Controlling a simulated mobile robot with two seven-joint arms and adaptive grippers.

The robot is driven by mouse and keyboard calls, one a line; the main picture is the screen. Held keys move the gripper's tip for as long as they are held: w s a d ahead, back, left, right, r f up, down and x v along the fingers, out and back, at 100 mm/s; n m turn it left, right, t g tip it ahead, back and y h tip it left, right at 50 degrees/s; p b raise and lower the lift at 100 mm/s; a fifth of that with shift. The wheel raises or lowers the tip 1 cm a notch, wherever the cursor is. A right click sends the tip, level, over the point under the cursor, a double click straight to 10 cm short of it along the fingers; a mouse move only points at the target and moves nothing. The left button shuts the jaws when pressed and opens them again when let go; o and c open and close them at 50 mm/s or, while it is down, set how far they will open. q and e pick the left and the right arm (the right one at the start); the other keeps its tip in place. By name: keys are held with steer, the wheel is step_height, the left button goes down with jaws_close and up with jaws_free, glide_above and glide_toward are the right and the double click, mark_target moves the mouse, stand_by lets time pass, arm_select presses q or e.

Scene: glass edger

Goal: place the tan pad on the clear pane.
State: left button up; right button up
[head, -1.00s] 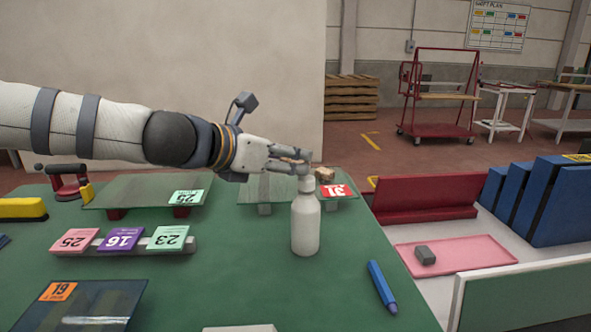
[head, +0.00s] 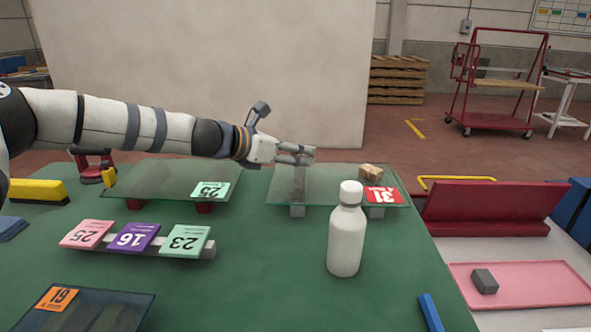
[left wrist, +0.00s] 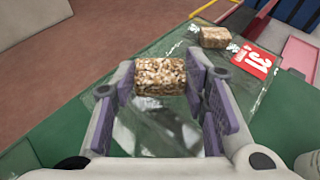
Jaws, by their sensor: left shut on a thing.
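My left gripper (head: 308,154) is shut on the tan pad (left wrist: 160,76), a speckled cork-like block between its purple-lined fingers in the left wrist view. In the head view the pad cannot be made out at the fingertips. The gripper is over the far left part of a clear glass pane (head: 330,192), which also shows under the fingers in the left wrist view (left wrist: 150,128). The pane rests on grey supports and bears a red "31" label (head: 383,195). A second tan block (head: 370,172) sits near its far right corner. My right gripper is not in view.
A white bottle (head: 346,236) stands upright in front of the pane. Another glass pane (head: 160,180) on red supports, labelled 25, is to the left. Several number cards (head: 132,238) and a dark pane (head: 105,309) lie nearer. A pink tray (head: 530,286) is at right.

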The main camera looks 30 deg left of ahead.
mark_target(292, 179)
arm_select(q)
steer(key=f, duration=0.3)
steer(key=a+f+b, duration=0.1)
steer(key=shift+w+a+f, duration=0.1)
steer(key=shift+w+f, duration=0.15)
steer(key=shift+w, duration=0.15)
steer(key=shift+f, duration=0.25)
steer(key=shift+c, duration=0.3)
steer(key=o, duration=0.8)
steer(key=shift+r, duration=0.15)
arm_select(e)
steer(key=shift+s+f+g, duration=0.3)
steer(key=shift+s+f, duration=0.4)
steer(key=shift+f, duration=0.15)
arm_select(q)
steer(key=shift+r, duration=0.1)
steer(key=shift+s+r, duration=0.15)
steer(key=shift+r, duration=0.2)
steer(key=p+v, duration=0.2)
steer(key=v, duration=0.3)
steer(key=p+v, duration=0.2)
steer(key=v, duration=0.4)
steer(key=shift+s+a+f+p, duration=0.15)
steer(key=shift+s+a+p, duration=0.05)
steer(key=shift+s+p, duration=0.1)
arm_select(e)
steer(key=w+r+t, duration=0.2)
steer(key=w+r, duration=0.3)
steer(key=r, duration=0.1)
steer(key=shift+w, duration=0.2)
